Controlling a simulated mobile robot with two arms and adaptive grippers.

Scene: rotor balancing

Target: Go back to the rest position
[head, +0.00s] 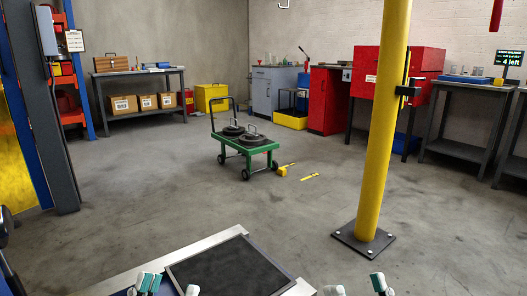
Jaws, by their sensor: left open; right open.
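My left gripper (168,287) shows at the bottom edge of the head view, left of the middle. Only the teal and white tips of its fingers are in the picture; they stand apart with nothing seen between them. My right gripper (356,287) shows at the bottom edge, right of the middle. Its fingertips are also apart, with nothing seen between them. The rest of both grippers and the arms are mostly cut off by the frame.
A yellow post (380,150) on a dark bolted plate (345,238) stands ahead right. A green cart (233,146) carries dark round parts. Small yellow items (310,177) lie on the floor (180,200). Benches and red cabinets (328,100) line the walls.

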